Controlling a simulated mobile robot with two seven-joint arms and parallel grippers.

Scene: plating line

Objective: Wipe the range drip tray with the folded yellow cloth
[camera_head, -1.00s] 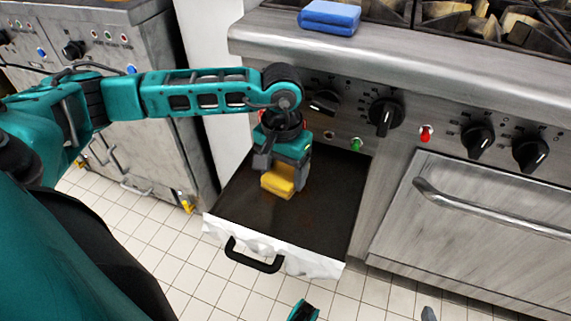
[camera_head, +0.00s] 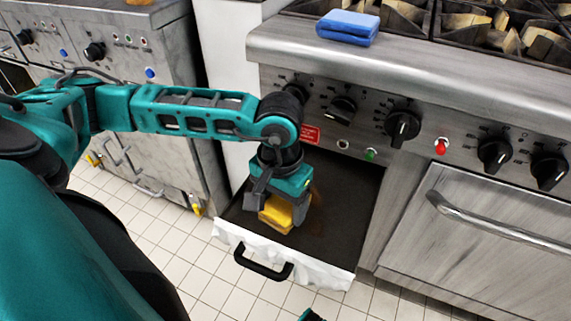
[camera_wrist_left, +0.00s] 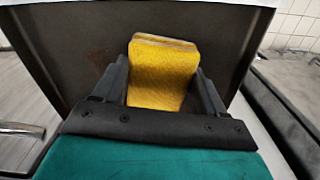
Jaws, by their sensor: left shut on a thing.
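The range drip tray (camera_head: 345,205) is a dark pan pulled out from under the range's knob panel, with a white front and a black handle. My left gripper (camera_head: 279,213) reaches down over the left part of the tray, shut on the folded yellow cloth (camera_head: 277,214). In the left wrist view the cloth (camera_wrist_left: 161,72) sits between both fingers over the dark tray floor (camera_wrist_left: 60,55). The cloth looks at or very near the tray floor; contact is not clear. A brownish stain (camera_head: 316,222) shows on the tray right of the gripper. Only a small teal tip, perhaps of my right arm, shows at the bottom edge.
A folded blue cloth (camera_head: 347,27) lies on the range's front ledge. Control knobs (camera_head: 402,126) line the panel above the tray. The oven door handle (camera_head: 490,222) juts out at the right. A steel cabinet (camera_head: 130,90) stands at the left. Tiled floor is clear in front.

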